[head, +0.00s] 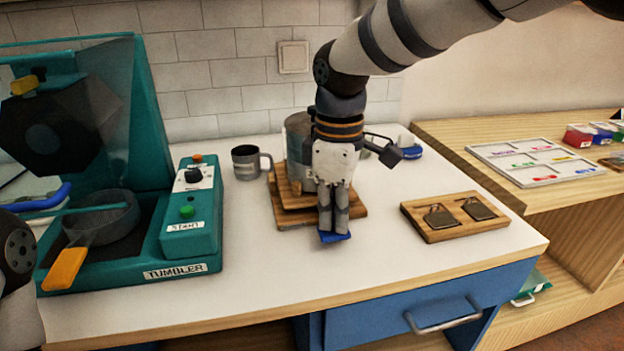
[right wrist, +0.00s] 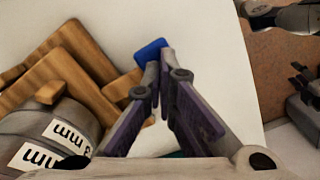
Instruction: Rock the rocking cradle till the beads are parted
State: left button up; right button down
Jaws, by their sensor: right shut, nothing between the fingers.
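The rocking cradle is a wooden stand (head: 353,212) at the middle of the table, bearing a grey round stack (head: 297,128). In the right wrist view the wooden boards (right wrist: 72,66) and the stack (right wrist: 52,135) with "mm" labels show at left. A blue tab (head: 335,238) sticks out at the cradle's front; it also shows in the right wrist view (right wrist: 148,50). My right gripper (head: 334,228) points down, shut and empty, its fingertips at the blue tab. I cannot tell whether they touch. My arm hides part of the stack. The beads are not visible. My left gripper is out of view.
A teal tumbler (head: 190,245) with a pan (head: 103,222) stands at left. A grey mug (head: 247,163) is behind, left of the cradle. A wooden board (head: 455,232) with two metal pieces lies at right. A white sorting tray (head: 530,160) is on the side shelf. The front tabletop is clear.

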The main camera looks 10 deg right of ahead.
jog(key=shift+f, duration=0.7)
jog(key=shift+r, duration=2.5)
notch_tip(320, 180, up, 6)
jog(key=shift+f, duration=0.1)
